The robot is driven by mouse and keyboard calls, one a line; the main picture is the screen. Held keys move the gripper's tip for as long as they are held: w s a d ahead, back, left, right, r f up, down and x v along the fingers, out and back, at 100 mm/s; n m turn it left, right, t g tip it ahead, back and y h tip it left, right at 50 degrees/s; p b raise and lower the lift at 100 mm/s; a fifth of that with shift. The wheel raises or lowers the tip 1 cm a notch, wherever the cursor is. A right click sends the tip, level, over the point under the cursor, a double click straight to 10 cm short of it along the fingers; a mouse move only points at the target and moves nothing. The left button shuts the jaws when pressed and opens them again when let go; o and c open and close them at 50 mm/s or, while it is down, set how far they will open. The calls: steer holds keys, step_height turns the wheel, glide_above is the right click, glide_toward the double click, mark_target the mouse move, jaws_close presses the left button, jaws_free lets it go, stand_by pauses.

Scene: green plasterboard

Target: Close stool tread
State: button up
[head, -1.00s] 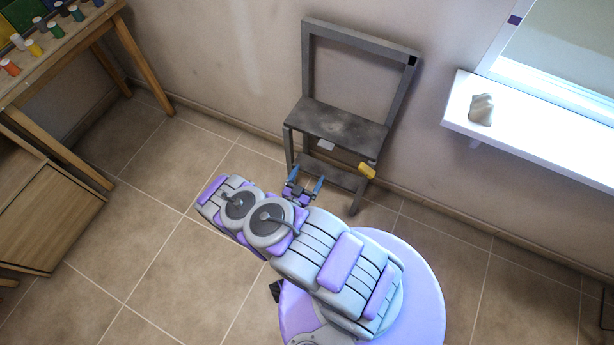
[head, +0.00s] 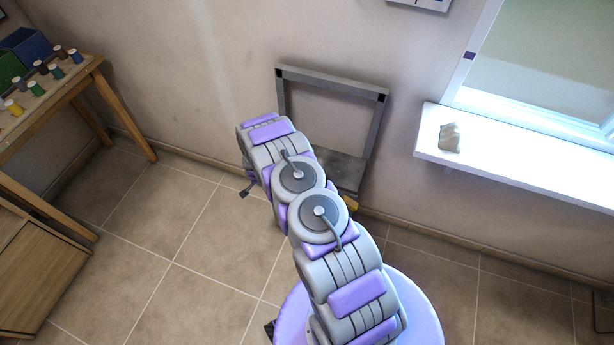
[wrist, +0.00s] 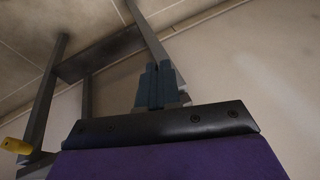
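The grey stool (head: 377,125) stands against the wall with its upright frame at the back. Its dark tread (head: 345,172) lies about level, folded out from the frame; my arm hides its left part. A yellow piece (head: 351,203) sits at the stool's right front and shows in the wrist view (wrist: 16,146). My gripper is mostly hidden behind my arm in the head view. In the wrist view the two blue-grey fingers of my gripper (wrist: 160,86) are together. Grey stool legs (wrist: 44,100) and a dark crosswise panel (wrist: 102,53) lie beyond them. Contact with the stool cannot be told.
A white windowsill (head: 520,155) with a pale lump (head: 450,138) juts out at the right. A wooden table (head: 95,68) with several spools and a wooden cabinet (head: 40,270) stand at the left. The tiled floor (head: 180,235) between is clear.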

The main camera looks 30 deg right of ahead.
steer(key=shift+n+g+y, duration=0.4)
steer(key=shift+g+y, duration=0.2)
steer(key=shift+g, duration=0.1)
steer(key=d+r, duration=0.5)
steer(key=r, duration=0.1)
steer(key=shift+s+d+r+p, duration=0.3)
steer(key=shift+d+r+p, duration=0.05)
steer(key=shift+d, duration=0.05)
jaws_close()
steer(key=s+d+r+n+g, duration=0.1)
steer(key=s+d+r+g, duration=0.2)
steer(key=s+d+r, duration=0.65)
steer(key=f, duration=0.4)
steer(key=w+f+b, duration=0.1)
steer(key=f, duration=0.4)
steer(key=d+f, duration=0.1)
steer(key=f, duration=0.4)
steer(key=shift+w+b, duration=0.3)
steer(key=shift+w, duration=0.1)
steer(key=shift+a+f, duration=0.1)
steer(key=shift+f, duration=0.4)
steer(key=shift+a+f, duration=0.15)
steer(key=shift+f, duration=0.45)
steer(key=shift+r, duration=0.15)
